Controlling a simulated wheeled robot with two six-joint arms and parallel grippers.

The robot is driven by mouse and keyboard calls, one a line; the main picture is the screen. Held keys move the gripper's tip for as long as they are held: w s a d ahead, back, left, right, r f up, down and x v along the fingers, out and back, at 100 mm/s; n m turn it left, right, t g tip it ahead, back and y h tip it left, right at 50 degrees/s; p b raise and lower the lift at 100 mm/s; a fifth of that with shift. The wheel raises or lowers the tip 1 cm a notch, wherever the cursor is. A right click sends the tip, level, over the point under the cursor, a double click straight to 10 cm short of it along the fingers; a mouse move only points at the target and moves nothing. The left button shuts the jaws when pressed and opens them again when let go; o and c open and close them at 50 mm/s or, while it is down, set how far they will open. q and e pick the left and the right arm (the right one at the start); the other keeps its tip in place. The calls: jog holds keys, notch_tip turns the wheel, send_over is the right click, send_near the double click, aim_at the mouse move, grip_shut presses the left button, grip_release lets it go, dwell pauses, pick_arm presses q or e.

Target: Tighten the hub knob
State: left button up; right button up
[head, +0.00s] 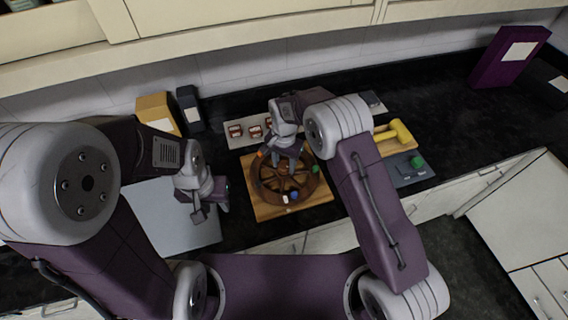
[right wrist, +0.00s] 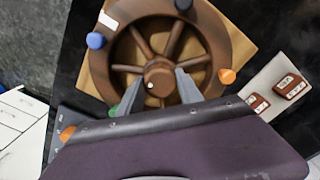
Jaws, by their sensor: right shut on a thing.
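A brown spoked wooden wheel (head: 264,189) lies flat on a light wooden board (head: 262,214), with coloured pegs around its rim. The round brown hub knob (right wrist: 159,80) with a small white dot is at the wheel's centre in the right wrist view. My right gripper (right wrist: 160,86) is shut on the hub knob, its grey fingers on either side of it. In the head view my right gripper (head: 284,163) comes down over the wheel's middle and partly hides the hub. My left gripper (head: 206,212) hangs over a pale grey panel, left of the wheel; its jaw opening is unclear.
A light tray (head: 240,143) with several red-brown labelled pieces lies behind the wheel. To the right are a yellow mallet (head: 394,133) and a dark tray (head: 404,179) with a green piece. Yellow (head: 156,112) and dark (head: 188,110) boxes stand at the back left. A purple box (head: 508,58) stands far right.

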aim_at(285, 164)
jog(key=shift+w+r, duration=0.3)
jog(key=o, duration=1.4)
jog(key=shift+c, duration=0.2)
jog(key=shift+s+f, duration=0.1)
jog(key=shift+f, duration=0.05)
notch_tip(285, 164, up, 9)
jog(key=shift+b, duration=0.9)
jog(key=shift+d, duration=0.1)
